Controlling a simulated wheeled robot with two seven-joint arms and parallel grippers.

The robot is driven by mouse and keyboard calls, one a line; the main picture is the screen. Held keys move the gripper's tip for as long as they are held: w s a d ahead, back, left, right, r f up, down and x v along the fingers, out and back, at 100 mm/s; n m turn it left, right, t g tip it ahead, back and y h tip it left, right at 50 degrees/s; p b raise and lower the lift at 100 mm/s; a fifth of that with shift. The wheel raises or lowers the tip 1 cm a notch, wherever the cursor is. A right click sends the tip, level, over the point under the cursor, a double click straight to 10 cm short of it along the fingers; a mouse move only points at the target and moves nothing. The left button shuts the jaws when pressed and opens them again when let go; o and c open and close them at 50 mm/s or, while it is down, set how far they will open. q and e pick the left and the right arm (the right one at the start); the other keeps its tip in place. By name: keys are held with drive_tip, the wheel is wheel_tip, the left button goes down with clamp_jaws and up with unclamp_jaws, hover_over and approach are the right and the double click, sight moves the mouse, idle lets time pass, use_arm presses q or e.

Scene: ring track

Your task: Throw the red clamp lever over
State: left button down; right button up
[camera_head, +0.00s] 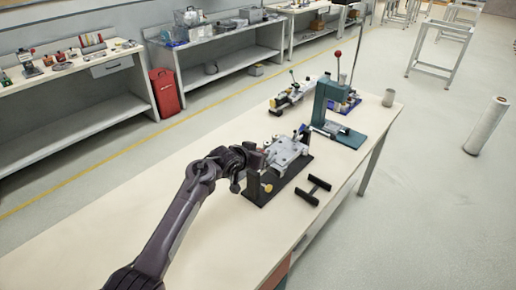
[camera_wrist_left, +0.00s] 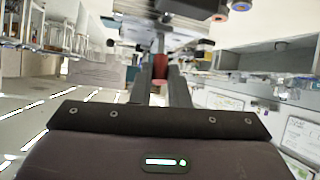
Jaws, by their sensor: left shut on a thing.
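My left gripper (camera_head: 256,156) reaches in from the left to the near left side of a grey metal clamping fixture (camera_head: 288,147) on a dark base. In the left wrist view its two grey fingers (camera_wrist_left: 160,78) are shut on the red clamp lever (camera_wrist_left: 160,66). The lever's red grip shows between the fingers, and a thin metal stem runs up from it toward the fixture. In the head view the red lever is mostly hidden by the gripper. My right gripper is not in view.
A black H-shaped part (camera_head: 313,190) lies on the table (camera_head: 215,230) right of the fixture. A teal press (camera_head: 333,113) with a red-knobbed lever and a small fixture (camera_head: 290,97) stand behind. The near table area is clear.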

use_arm(q)
drive_tip(key=shift+w+d+r+g+y+p, duration=0.25)
drive_tip(key=shift+g+y+p, duration=0.15)
drive_tip(key=shift+p, duration=0.1)
drive_tip(key=c, duration=1.4)
unclamp_jaws()
drive_tip(key=shift+a, duration=0.1)
drive_tip(key=shift+b+v, duration=0.3)
drive_tip(key=shift+v, duration=3.55)
